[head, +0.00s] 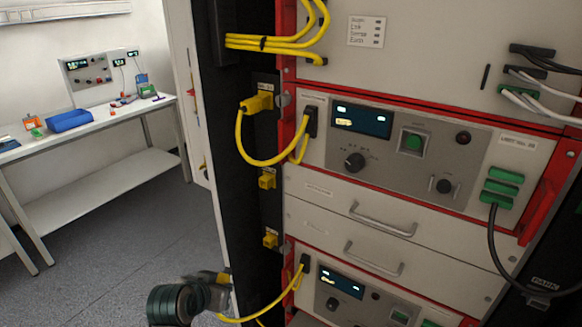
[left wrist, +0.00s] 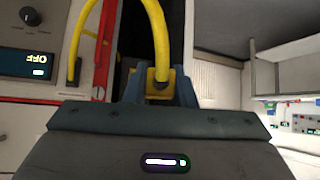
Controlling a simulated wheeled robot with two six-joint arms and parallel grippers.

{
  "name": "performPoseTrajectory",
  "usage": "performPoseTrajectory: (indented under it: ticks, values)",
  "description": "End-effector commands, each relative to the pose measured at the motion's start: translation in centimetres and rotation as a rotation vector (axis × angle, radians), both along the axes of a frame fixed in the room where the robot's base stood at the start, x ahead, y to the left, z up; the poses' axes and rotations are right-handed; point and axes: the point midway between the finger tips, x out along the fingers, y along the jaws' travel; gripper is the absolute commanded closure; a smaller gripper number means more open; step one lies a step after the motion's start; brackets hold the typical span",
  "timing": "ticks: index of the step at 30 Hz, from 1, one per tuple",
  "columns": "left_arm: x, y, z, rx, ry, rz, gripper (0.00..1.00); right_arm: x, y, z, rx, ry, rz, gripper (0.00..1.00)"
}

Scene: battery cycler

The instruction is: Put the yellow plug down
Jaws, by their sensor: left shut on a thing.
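My left gripper (head: 220,281) is low in the head view, left of the rack's dark side post. It is shut on the yellow plug (head: 224,277), which is mostly hidden by the fingers. A yellow cable (head: 262,314) runs from the plug to the lower cycler unit (head: 340,285). In the left wrist view the yellow plug (left wrist: 158,82) sits between the blue-grey fingers, its cable arching upward. My right gripper does not show.
The post carries a plugged yellow connector (head: 258,103) with a looping cable, and two yellow sockets (head: 267,180) (head: 270,240) below it. A white bench (head: 95,122) with a blue bin (head: 69,121) stands at far left. Open floor lies between.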

Motion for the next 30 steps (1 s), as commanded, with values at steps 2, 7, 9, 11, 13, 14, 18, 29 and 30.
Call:
performPoseTrajectory:
  ticks: [2,7,9,11,13,14,18,29,30]
  values:
    - [0.2,1.0,0.0,-0.002,-0.009,0.074,0.89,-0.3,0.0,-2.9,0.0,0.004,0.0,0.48]
    - [-0.2,2.6,1.6,-0.003,-0.004,0.204,0.89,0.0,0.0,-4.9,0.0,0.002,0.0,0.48]
    - [-0.3,3.1,2.0,-0.003,-0.004,0.238,0.89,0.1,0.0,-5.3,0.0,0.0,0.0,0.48]
    - [-0.5,3.3,2.3,-0.002,-0.002,0.259,0.89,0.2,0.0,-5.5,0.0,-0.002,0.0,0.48]
    - [-0.6,3.5,2.5,-0.002,0.0,0.272,0.89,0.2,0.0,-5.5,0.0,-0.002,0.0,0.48]
    - [-0.6,3.5,2.6,-0.002,0.0,0.275,0.89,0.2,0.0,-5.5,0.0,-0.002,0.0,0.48]
    - [-0.6,3.6,2.7,-0.001,0.0,0.277,0.89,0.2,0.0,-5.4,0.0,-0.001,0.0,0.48]
    - [-0.6,3.5,2.7,-0.001,0.001,0.275,0.89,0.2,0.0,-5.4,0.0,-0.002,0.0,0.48]
    - [-0.6,3.5,2.7,-0.001,0.0,0.275,0.89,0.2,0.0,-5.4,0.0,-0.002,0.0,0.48]
